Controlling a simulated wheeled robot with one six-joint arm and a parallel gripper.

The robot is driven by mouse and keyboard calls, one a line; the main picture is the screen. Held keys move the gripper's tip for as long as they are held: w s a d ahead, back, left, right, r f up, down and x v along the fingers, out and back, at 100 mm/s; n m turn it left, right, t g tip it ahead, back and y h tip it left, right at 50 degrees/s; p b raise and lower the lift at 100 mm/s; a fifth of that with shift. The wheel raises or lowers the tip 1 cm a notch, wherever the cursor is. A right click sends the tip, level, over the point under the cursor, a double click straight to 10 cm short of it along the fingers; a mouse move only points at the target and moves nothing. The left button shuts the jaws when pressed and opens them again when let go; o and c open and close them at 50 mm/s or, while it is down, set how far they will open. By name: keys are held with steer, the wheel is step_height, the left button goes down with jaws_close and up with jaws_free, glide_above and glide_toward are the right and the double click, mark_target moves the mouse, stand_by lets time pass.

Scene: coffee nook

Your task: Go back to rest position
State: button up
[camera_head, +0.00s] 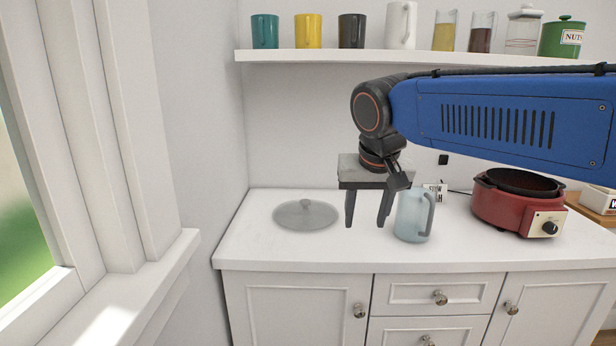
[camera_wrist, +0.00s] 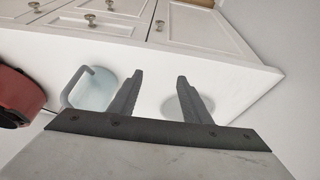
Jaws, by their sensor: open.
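My gripper (camera_head: 366,224) points down over the white counter (camera_head: 255,245), with its two dark fingers apart and nothing between them. It also shows in the wrist view (camera_wrist: 160,77), open and empty. A pale blue pitcher (camera_head: 411,216) stands upright on the counter just right of the fingers in the head view. Its handle faces right there. In the wrist view the pitcher (camera_wrist: 93,92) is left of the fingers. My blue arm reaches in from the right in the head view.
A round grey lid (camera_head: 306,214) lies on the counter left of my gripper. A red cooker (camera_head: 515,203) with a dark pan stands at the right. A wall shelf (camera_head: 400,56) with mugs and jars runs above the arm. A window (camera_head: 25,200) is at the left.

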steer(key=s+d+f, duration=1.7)
steer(key=s+f, duration=0.1)
steer(key=s, duration=0.1)
steer(key=shift+s, duration=0.4)
steer(key=shift+d, duration=0.15)
